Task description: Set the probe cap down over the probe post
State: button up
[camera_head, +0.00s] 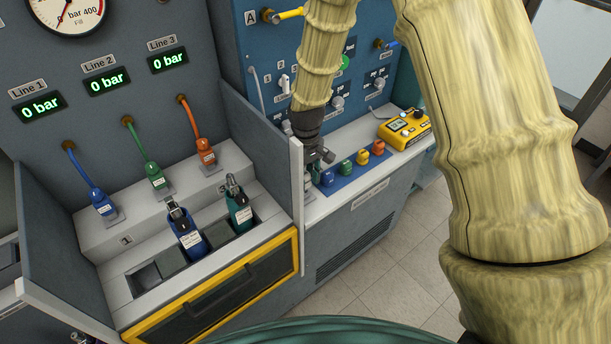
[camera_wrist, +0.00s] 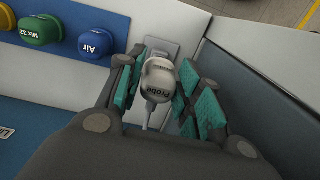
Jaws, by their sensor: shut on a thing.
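The grey-white probe cap (camera_wrist: 158,82), lettered "Probe", is between the teal finger pads of my gripper (camera_wrist: 158,92) in the wrist view. My gripper is shut on it. A light grey plate (camera_wrist: 152,44) shows just behind the cap on the bench. The probe post cannot be made out apart from the cap, so I cannot tell whether the cap is around it or above it. In the head view my gripper (camera_head: 318,157) points down at the left end of the right-hand bench, and mostly hides the cap.
A blue mat (camera_head: 343,180) with blue, green, yellow and orange caps lies just right of my gripper. A grey partition (camera_head: 297,205) stands close on the left. A yellow instrument (camera_head: 405,128) sits farther right. Left are blue and green bottle-like units (camera_head: 187,235) in a tray.

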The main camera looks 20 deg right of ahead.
jog(key=shift+f+b, duration=0.7)
jog(key=shift+f, duration=1.15)
dwell(1.2)
jog(key=o, duration=1.2)
notch_tip(320, 180, up, 12)
jog(key=shift+f, duration=0.1)
